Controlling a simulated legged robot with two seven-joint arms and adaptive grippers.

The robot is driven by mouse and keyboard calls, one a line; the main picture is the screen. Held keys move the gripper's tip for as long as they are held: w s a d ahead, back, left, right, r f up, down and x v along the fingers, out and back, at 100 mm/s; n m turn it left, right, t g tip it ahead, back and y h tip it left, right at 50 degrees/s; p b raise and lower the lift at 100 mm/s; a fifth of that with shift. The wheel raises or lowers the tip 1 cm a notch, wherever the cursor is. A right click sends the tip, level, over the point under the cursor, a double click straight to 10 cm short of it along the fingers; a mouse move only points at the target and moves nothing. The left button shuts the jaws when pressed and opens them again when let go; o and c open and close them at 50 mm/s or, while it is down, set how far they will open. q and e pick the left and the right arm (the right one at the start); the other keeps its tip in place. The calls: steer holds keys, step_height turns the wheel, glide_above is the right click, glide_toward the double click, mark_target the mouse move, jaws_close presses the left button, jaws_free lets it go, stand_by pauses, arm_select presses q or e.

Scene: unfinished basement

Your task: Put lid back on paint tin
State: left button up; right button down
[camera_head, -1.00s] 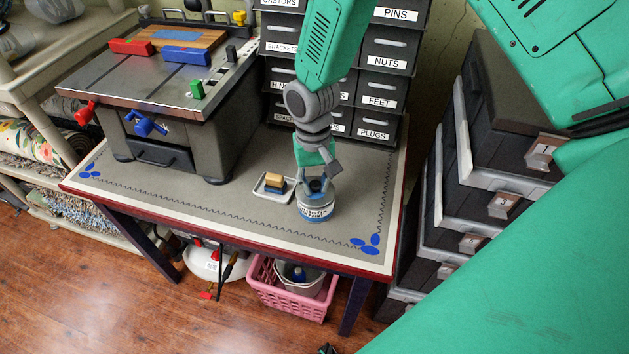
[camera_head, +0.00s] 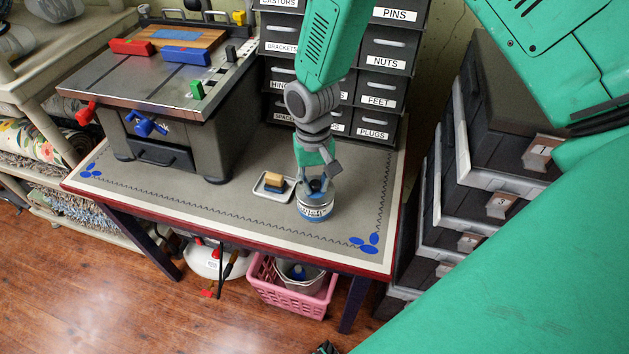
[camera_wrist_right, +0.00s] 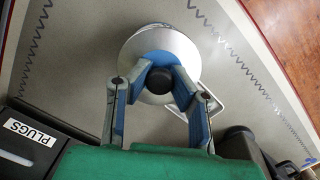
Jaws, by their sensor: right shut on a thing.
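The paint tin (camera_head: 315,210) stands upright on the workbench mat, a short silver can with a white and blue label. My right gripper (camera_head: 317,186) is directly above it, pointing down, with its fingers at the tin's top. In the right wrist view, the gripper (camera_wrist_right: 158,82) is shut on the black knob of the lid (camera_wrist_right: 133,52), a pale round disc with blue around the knob. The lid covers the tin's top in that view. I cannot tell whether it is fully seated. My left gripper is not seen.
A small white tray (camera_head: 260,190) with a sponge-like block (camera_head: 274,180) is just left of the tin. A grey machine (camera_head: 185,130) stands at the back left, labelled drawers (camera_head: 384,80) behind. Black cases (camera_head: 465,180) are stacked at right. The front mat is clear.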

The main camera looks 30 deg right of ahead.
stand_by(0.7)
steer(key=shift+f+p, duration=0.15)
steer(key=shift+p, duration=0.25)
stand_by(0.5)
stand_by(0.6)
steer(key=c, duration=0.9)
jaws_free()
steer(key=shift+p, duration=0.3)
steer(key=shift+r+p, duration=3.15)
steer(key=shift+r, duration=0.4)
